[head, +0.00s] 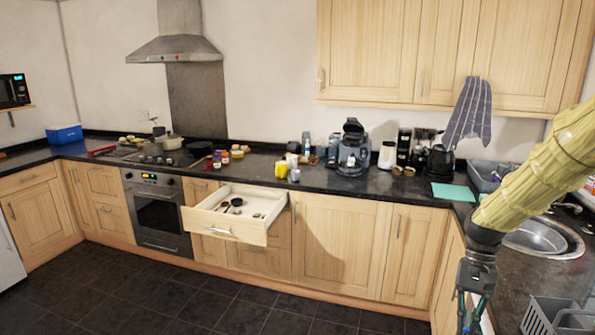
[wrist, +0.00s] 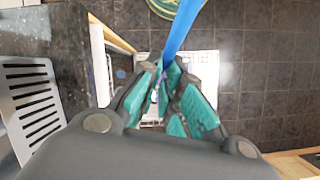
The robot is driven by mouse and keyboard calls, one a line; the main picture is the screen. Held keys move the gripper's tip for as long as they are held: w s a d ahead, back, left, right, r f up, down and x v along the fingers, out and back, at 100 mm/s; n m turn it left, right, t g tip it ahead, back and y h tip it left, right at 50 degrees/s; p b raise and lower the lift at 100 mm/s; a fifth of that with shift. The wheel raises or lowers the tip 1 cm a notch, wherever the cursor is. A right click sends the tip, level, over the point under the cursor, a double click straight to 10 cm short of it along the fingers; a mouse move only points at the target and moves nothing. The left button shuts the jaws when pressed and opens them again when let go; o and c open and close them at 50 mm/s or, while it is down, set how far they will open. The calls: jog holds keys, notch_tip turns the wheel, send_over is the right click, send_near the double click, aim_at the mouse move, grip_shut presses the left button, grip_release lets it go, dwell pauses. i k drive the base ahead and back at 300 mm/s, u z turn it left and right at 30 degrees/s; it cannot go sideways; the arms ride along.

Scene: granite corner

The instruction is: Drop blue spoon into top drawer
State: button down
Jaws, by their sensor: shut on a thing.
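The open top drawer (head: 240,233) sticks out from the wooden base cabinets, right of the oven in the head view. A few dark round items and small pale things lie in it. My gripper (head: 470,322) hangs at the lower right of the head view, far to the right of the drawer, its tips partly cut off by the frame edge. In the wrist view my gripper (wrist: 168,95) is shut on the blue spoon (wrist: 182,30), whose blue length runs up out of the frame. The rest of the spoon is hidden between the teal fingers.
A black counter (head: 330,178) with jars, a coffee machine (head: 353,150) and a kettle (head: 440,160) runs above the drawer. The sink (head: 545,237) and a grey rack (head: 550,315) are at right. Dark floor tiles (head: 270,315) before the drawer are clear.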

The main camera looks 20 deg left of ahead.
aim_at(233, 208)
jog(key=u, duration=2.15)
jog(key=i, duration=3.8)
jog(key=z, duration=2.15)
jog(key=i, duration=1.05)
